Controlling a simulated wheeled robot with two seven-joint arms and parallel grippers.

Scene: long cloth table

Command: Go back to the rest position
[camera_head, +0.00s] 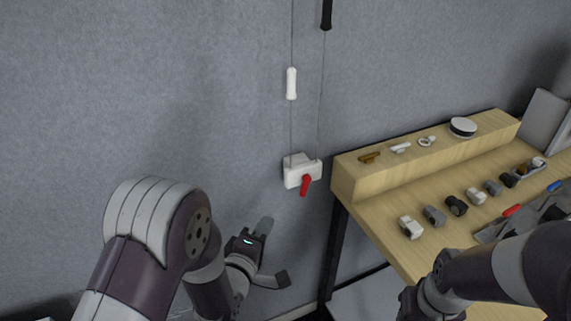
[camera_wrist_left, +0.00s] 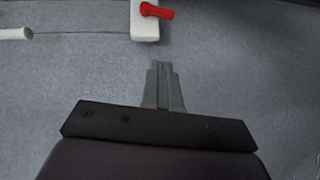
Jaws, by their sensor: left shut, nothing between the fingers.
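My left gripper (camera_head: 265,226) is in front of the grey wall, below and to the left of a white box with a red lever (camera_head: 305,185). In the left wrist view my left gripper (camera_wrist_left: 162,68) is shut, its fingers together and nothing between them. The white box (camera_wrist_left: 144,24) shows at the top of that view, apart from the fingertips. My right arm (camera_head: 490,275) comes in at the lower right, in front of the table; its fingers are not in view.
A wooden table (camera_head: 385,222) with a raised back shelf stands at the right, holding several small fittings. A white cord handle (camera_head: 291,84) and a black handle (camera_head: 326,14) hang on cords along the wall. The wall left of the cords is clear.

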